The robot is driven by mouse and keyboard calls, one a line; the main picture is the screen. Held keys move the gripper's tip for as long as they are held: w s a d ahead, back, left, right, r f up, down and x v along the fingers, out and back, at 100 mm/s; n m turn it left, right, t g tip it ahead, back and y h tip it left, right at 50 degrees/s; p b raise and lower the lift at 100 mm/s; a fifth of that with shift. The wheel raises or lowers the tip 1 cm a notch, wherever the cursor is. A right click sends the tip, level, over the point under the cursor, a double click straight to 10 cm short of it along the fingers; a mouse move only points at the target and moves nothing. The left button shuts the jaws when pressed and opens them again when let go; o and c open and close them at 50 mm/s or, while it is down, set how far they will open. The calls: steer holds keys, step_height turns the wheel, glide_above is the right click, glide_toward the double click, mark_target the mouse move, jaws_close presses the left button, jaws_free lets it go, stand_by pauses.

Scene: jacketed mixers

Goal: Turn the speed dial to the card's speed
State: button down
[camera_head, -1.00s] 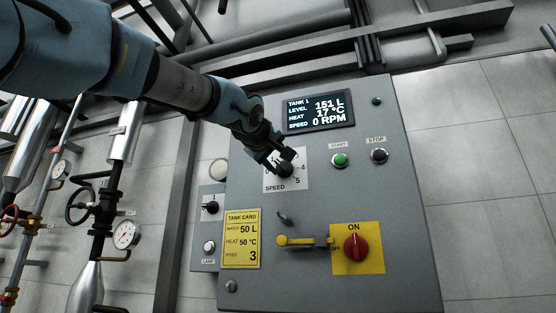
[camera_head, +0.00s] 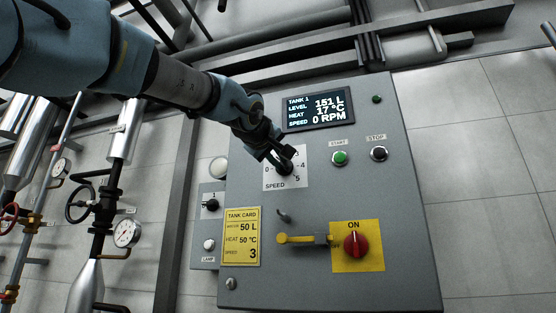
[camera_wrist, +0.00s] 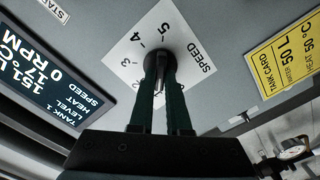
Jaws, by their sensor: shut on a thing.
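The speed dial (camera_head: 285,169) is a dark knob on a white scale plate (camera_head: 299,183) marked SPEED on the grey panel. My gripper (camera_head: 279,158) is shut on the dial, with one finger on each side of it. In the wrist view the dial (camera_wrist: 158,62) sits between the fingertips of my gripper (camera_wrist: 160,80), and the marks 3, 4 and 5 show beyond it. I cannot tell which number the dial points at. The yellow tank card (camera_head: 241,237) reads water 50 L, heat 50 °C, speed 3. The display (camera_head: 318,109) reads 151 L, 17 °C, 0 RPM.
A green start button (camera_head: 340,158) and a black stop button (camera_head: 379,154) are right of the dial. Below are a yellow lever (camera_head: 296,240) and a red switch (camera_head: 355,245) on a yellow plate marked ON. A side box with a small knob (camera_head: 211,205) is at left.

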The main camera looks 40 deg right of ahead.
steer(key=m+b, duration=0.1)
steer(key=m, duration=0.2)
steer(key=shift+m, duration=0.4)
steer(key=m, duration=0.5)
steer(key=shift+s+r, duration=0.1)
steer(key=m, duration=0.5)
steer(key=shift+s+d, duration=0.1)
steer(key=shift+m+p, duration=0.55)
steer(key=shift+m, duration=1.35)
steer(key=shift+s, duration=0.1)
steer(key=c, duration=0.9)
jaws_free()
